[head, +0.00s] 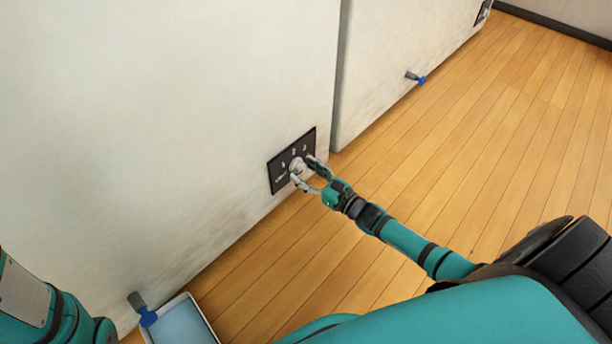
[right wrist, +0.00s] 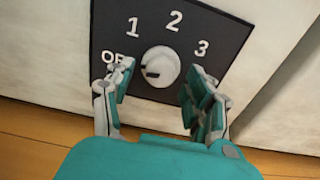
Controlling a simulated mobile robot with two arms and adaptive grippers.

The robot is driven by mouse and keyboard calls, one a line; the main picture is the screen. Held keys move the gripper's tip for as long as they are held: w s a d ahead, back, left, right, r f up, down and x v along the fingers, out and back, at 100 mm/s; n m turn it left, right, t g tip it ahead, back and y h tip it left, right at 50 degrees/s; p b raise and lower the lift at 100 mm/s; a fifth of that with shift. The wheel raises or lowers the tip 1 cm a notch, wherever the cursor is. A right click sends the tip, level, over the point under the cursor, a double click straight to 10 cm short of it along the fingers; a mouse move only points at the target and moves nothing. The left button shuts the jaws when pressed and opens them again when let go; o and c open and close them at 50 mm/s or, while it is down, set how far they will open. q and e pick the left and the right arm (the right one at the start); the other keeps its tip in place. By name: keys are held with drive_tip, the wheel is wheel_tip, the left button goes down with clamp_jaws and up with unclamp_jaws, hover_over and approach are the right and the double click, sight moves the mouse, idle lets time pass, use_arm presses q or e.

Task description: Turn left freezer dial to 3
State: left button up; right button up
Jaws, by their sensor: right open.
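The left freezer (head: 180,110) is a large scuffed white cabinet. Its dark dial panel (head: 278,180) is low on the front near the right edge. In the right wrist view the panel (right wrist: 110,50) reads OFF, 1, 2 and 3. The round white dial (right wrist: 165,62) has a dark mark on its lower left side, toward OFF. My right gripper (head: 303,170) is open at the dial. In the right wrist view its fingers (right wrist: 160,90) stand apart, one left and one right of the dial, with visible gaps. My left gripper is out of view.
A second white freezer (head: 400,45) stands to the right, with a blue-tipped drain spout (head: 416,77). Another blue-tipped spout (head: 145,310) is at the left freezer's bottom, beside a pale blue tray (head: 205,325). The wood floor (head: 500,130) is clear on the right.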

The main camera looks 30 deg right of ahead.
drive_tip(key=shift+w, duration=0.15)
drive_tip(key=shift+c, duration=0.4)
clamp_jaws()
